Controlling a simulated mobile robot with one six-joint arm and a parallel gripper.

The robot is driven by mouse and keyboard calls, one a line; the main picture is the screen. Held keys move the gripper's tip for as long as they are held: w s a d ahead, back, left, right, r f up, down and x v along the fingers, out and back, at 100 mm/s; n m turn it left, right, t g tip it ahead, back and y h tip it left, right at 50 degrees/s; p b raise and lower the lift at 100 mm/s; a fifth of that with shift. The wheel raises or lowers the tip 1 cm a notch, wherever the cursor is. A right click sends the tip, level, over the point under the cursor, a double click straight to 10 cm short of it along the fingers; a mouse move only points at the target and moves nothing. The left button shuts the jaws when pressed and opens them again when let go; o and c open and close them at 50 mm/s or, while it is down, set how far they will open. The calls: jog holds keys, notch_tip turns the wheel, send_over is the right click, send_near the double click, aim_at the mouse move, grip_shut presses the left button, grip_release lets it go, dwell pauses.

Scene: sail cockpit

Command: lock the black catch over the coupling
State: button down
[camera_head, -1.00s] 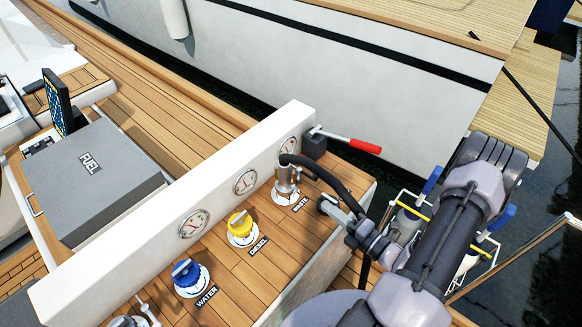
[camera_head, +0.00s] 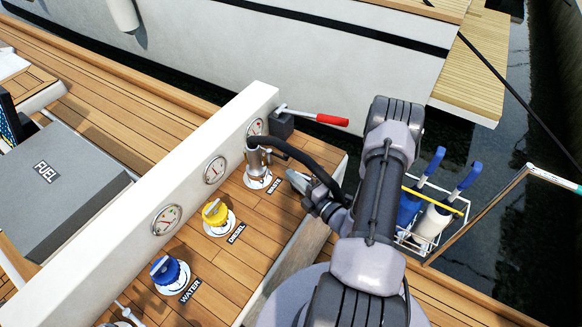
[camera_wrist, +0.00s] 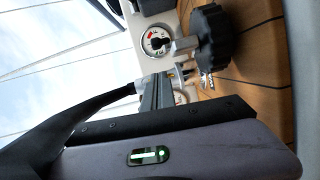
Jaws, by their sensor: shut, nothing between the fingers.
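The metal coupling (camera_head: 258,160) stands upright on the deck fitting labelled WASTE. A black hose (camera_head: 300,155) runs from its top toward my arm. My gripper (camera_head: 291,178) is shut and empty, just right of the coupling with a small gap in the head view. In the wrist view, my gripper's grey fingers (camera_wrist: 157,92) lie close together. A black lobed knob (camera_wrist: 213,42) on a metal stem shows beyond them there. I cannot tell whether this knob is the catch. The catch is not clear in the head view.
A handle with a red grip (camera_head: 332,120) sits behind the coupling. The white wall with gauges (camera_head: 165,220) runs left of it. Yellow DIESEL (camera_head: 215,211) and blue WATER (camera_head: 165,270) caps stand nearer. A wire basket with bottles (camera_head: 430,215) is right of my arm.

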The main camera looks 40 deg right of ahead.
aim_at(284, 157)
jog(key=w, duration=0.1)
jog(key=w+d, duration=0.1)
jog(key=w+d+b, duration=0.1)
jog(key=shift+w+f, duration=0.25)
jog(key=shift+w, duration=0.1)
jog(key=shift+w+d, duration=0.35)
jog(key=shift+w, duration=0.1)
jog(key=shift+d, duration=0.15)
jog(key=shift+d+n+y, duration=0.25)
jog(key=shift+n+y, duration=0.25)
jog(key=shift+y, duration=0.1)
